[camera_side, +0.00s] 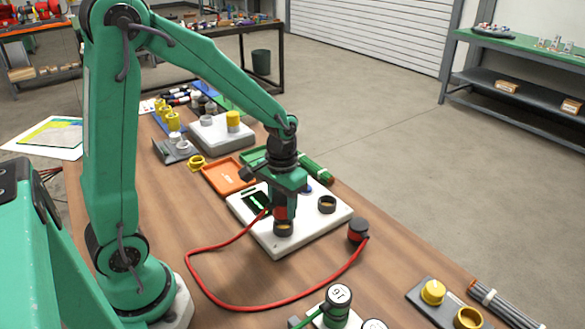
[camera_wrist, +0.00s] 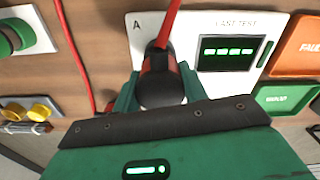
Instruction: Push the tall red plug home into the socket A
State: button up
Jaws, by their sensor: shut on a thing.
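My gripper (camera_side: 282,203) is shut on a red and black plug (camera_side: 281,213), over the white panel (camera_side: 262,241). In the wrist view, my gripper (camera_wrist: 158,94) has a green finger on each side of the plug (camera_wrist: 160,82). A red cable leaves the plug. Directly below the plug in the side view is a dark round socket (camera_side: 283,229) with a tan rim. The letter A (camera_wrist: 137,24) is printed near the plug in the wrist view, where the plug hides the socket. I cannot tell how far the plug is inserted.
A second dark socket (camera_side: 327,204) is on the panel's right. A lit display (camera_wrist: 226,51) is beside the held plug. An orange tray (camera_side: 228,177) lies behind the panel.

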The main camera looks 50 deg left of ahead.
jog(key=shift+f, duration=1.25)
dwell(0.6)
jog(key=o, duration=1.2)
jog(key=shift+r, duration=0.1)
notch_tip(320, 180, up, 7)
jog(key=shift+r, duration=0.3)
